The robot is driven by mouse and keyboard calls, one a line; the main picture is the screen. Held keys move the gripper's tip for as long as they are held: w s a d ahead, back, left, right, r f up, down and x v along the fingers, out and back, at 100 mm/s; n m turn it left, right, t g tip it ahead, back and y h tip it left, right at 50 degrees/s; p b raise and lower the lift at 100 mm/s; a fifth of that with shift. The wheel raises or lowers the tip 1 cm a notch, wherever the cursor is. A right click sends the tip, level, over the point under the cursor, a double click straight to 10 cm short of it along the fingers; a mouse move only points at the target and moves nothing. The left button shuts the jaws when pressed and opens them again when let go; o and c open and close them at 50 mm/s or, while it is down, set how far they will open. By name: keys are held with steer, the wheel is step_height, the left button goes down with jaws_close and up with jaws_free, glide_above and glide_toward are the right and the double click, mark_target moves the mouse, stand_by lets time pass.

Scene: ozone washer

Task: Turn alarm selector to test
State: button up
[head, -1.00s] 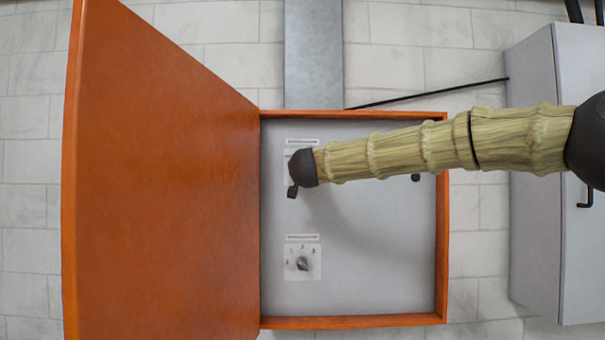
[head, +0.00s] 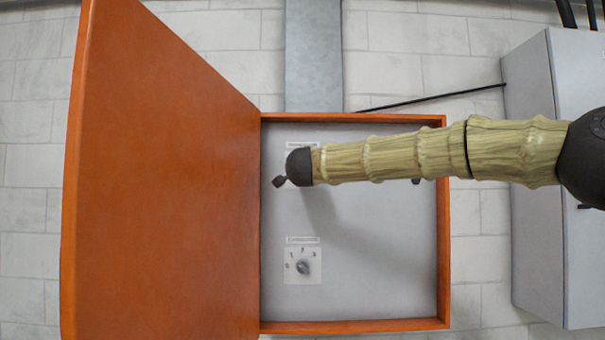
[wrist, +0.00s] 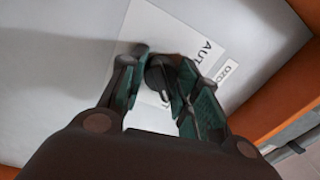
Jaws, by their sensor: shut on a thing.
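In the wrist view my gripper (wrist: 157,62) has its two green-padded fingers on either side of a dark round selector knob (wrist: 157,75), shut on it. The knob sits on a white plate (wrist: 195,42) printed with letters reading "AUT", cut off by a finger. A label strip beside it begins "OZO"; the rest is hidden. The knob's pointer direction is not clear.
The open orange door (head: 150,180) stands left of the shallow box with its orange rim (head: 350,326). A lower selector (head: 303,267) with a numbered plate is clear of my arm. A grey cabinet (head: 535,250) stands at the right. The panel's lower right is bare.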

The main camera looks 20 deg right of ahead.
stand_by(0.4)
steer(key=o, duration=1)
steer(key=shift+d, duration=0.15)
steer(key=shift+s, duration=0.1)
steer(key=v, duration=1.1)
steer(key=shift+s+f, duration=0.2)
steer(key=shift+s, duration=0.2)
